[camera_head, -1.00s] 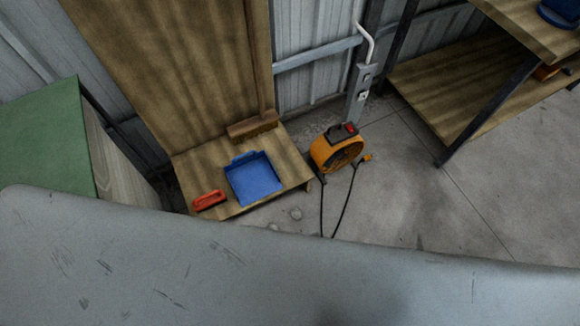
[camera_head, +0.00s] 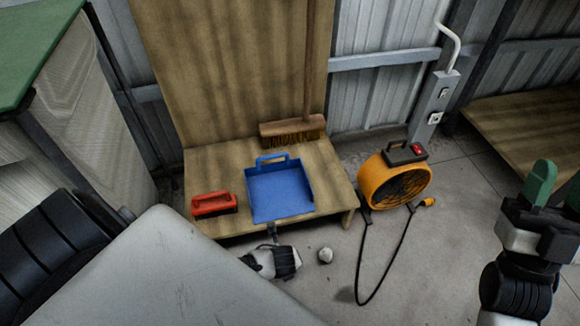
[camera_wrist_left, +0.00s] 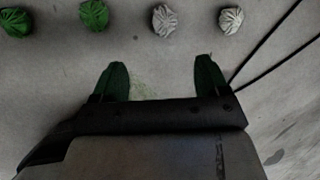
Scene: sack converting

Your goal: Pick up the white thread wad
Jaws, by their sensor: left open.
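Two white thread wads, a left one (camera_wrist_left: 164,20) and a right one (camera_wrist_left: 231,20), lie on the floor at the top of the left wrist view. Two green wads (camera_wrist_left: 94,14) lie in line to their left. One white wad (camera_head: 325,255) shows in the head view, in front of the low wooden platform. My left gripper (camera_wrist_left: 158,78) is open and empty, its green fingers apart and short of the row of wads. In the head view its white and black wrist part (camera_head: 275,262) hides nearby floor. My right gripper (camera_head: 557,190) is open and empty at the right edge.
The low platform (camera_head: 335,195) holds a blue dustpan (camera_head: 280,193), a red-handled brush (camera_head: 214,204) and a broom (camera_head: 292,131). An orange fan (camera_head: 395,182) stands right of it, its black cable (camera_head: 372,285) looping over the floor near the wads. A green-topped cabinet (camera_head: 30,50) is at left.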

